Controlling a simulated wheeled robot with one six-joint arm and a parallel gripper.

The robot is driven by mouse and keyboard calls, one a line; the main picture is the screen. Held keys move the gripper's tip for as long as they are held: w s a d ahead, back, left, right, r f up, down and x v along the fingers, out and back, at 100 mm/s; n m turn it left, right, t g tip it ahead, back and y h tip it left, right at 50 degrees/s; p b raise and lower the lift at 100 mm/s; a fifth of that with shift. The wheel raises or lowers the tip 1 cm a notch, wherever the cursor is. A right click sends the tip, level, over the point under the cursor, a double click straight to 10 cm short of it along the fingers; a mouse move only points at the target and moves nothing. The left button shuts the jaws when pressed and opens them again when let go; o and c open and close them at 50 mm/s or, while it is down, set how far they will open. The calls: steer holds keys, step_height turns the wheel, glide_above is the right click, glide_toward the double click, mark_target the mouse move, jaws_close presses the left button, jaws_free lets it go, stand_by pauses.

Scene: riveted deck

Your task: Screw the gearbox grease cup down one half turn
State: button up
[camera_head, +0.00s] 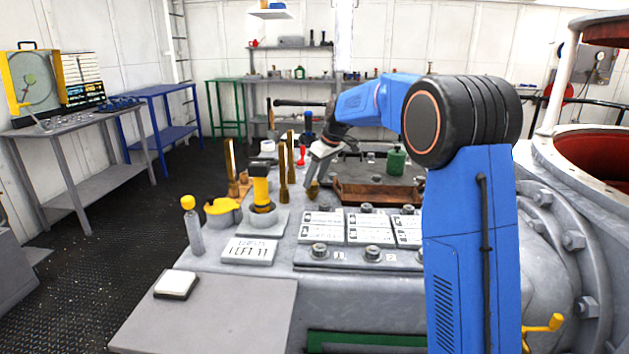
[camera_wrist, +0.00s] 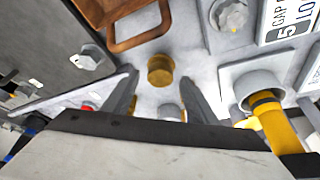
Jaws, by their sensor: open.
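The grease cup, a short brass cylinder (camera_wrist: 160,70), stands on the grey gearbox casing in the wrist view. It also shows as a small brass piece (camera_head: 313,189) under my gripper in the head view. My gripper (camera_wrist: 158,80) is open, with one dark finger on each side of the cup and a visible gap to it. In the head view my gripper (camera_head: 319,168) points down at the casing, left of the copper-coloured tray. The depth between fingertips and cup is hard to judge.
The copper-coloured tray (camera_head: 375,194) lies close on the right. A yellow-topped lever (camera_head: 261,190) and tall brass posts (camera_head: 283,166) stand left. Label plates (camera_head: 321,227) and bolts lie in front. A green canister (camera_head: 396,161) stands behind the tray.

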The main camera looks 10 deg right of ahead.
steer(key=shift+w+a+f, duration=0.15)
steer(key=shift+a+f, duration=0.05)
steer(key=shift+f, duration=0.4)
steer(key=c, duration=1.1)
steer(key=shift+m, duration=0.4)
steer(key=m, duration=0.1)
steer(key=m+h, duration=0.1)
steer(key=m, duration=0.1)
steer(key=m+t, duration=0.1)
steer(key=shift+a+m+h, duration=0.25)
steer(key=shift+m+h, duration=0.05)
steer(key=shift+h, duration=0.1)
steer(key=m+h, duration=0.1)
steer(key=m, duration=0.1)
steer(key=m+h, duration=0.1)
steer(key=m, duration=0.2)
steer(key=shift+a, duration=0.2)
steer(key=shift+r+m, duration=0.1)
steer(key=shift+m, duration=0.2)
